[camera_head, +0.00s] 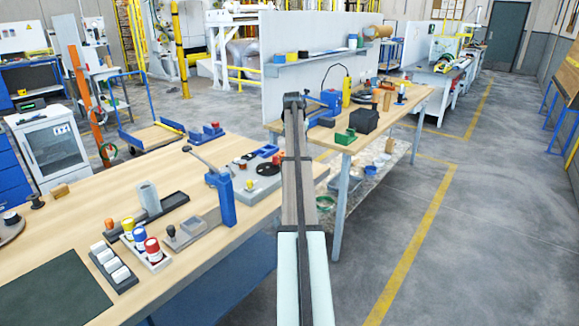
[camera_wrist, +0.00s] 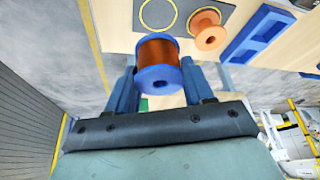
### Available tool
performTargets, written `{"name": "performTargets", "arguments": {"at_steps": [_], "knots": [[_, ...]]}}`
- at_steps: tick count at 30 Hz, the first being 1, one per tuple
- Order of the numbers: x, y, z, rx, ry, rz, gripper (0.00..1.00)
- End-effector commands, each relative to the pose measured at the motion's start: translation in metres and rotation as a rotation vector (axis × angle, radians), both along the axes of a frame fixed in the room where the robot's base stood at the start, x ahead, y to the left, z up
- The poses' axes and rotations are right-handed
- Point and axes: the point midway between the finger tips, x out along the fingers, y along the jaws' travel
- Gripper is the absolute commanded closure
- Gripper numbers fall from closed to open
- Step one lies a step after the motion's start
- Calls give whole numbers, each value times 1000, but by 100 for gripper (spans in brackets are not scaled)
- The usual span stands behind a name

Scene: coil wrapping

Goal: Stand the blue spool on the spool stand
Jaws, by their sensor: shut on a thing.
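The blue spool (camera_wrist: 158,62), wound with copper-coloured wire, is between the two blue fingers of my gripper (camera_wrist: 160,78) in the wrist view. My gripper is shut on it, and one blue flange faces the camera. The spool appears held above the table's edge, with floor showing beside it. In the head view my arm runs up the middle of the picture, and I cannot clearly make out the gripper or the held spool there. I cannot surely tell which item is the spool stand.
In the wrist view, a dark mat with a yellow ring (camera_wrist: 174,8), an orange spool (camera_wrist: 207,36) and a blue tray (camera_wrist: 236,51) lie beyond the held spool. In the head view, a blue lever device (camera_head: 224,197) and several small parts crowd the near table (camera_head: 75,240).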

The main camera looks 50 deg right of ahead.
Motion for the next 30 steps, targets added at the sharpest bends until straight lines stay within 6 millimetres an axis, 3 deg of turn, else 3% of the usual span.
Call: {"name": "performTargets", "arguments": {"at_steps": [3, 11, 21, 30], "knots": [[12, -15, 5, -1, 0, -43, 78], [10, -15, -2, 0, 0, -113, 78], [10, -14, -52, 0, 2, -112, 78], [10, -14, -78, 1, 1, -112, 78]]}}
